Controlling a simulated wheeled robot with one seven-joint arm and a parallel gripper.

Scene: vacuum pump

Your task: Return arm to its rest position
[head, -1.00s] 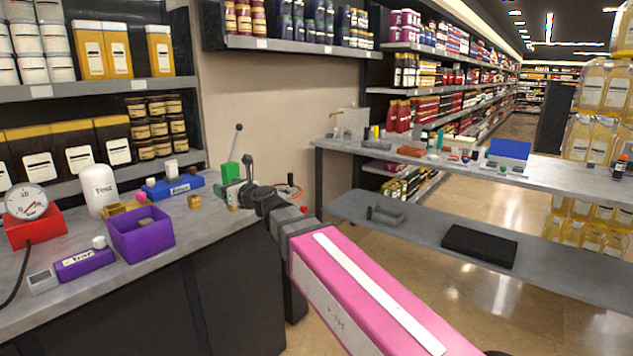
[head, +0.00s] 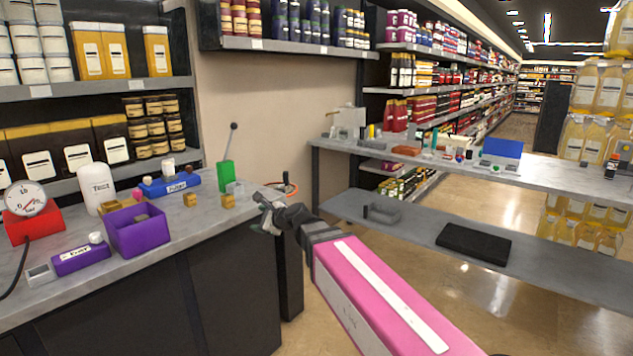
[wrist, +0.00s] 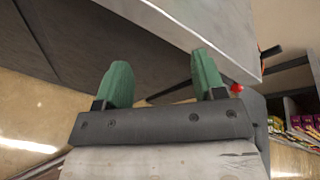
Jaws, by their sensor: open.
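My gripper (wrist: 162,85) shows in the wrist view with its two green fingers apart and nothing between them. In the head view my gripper (head: 266,210) is at the right end of the left counter, close to its front edge. My pink arm link runs from the lower right toward it. A green block with an upright lever (head: 226,172) stands on the counter, left of my gripper and apart from it. The wrist view shows a pale counter edge (wrist: 215,38) above and beyond the fingers.
The left counter (head: 190,232) holds a purple bin (head: 138,232), a gauge on a red base (head: 27,212), a white bottle (head: 97,188) and a blue block (head: 168,184). A grey bench (head: 415,225) with a black pad (head: 474,243) is at the right. Open floor (head: 490,300) lies before it.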

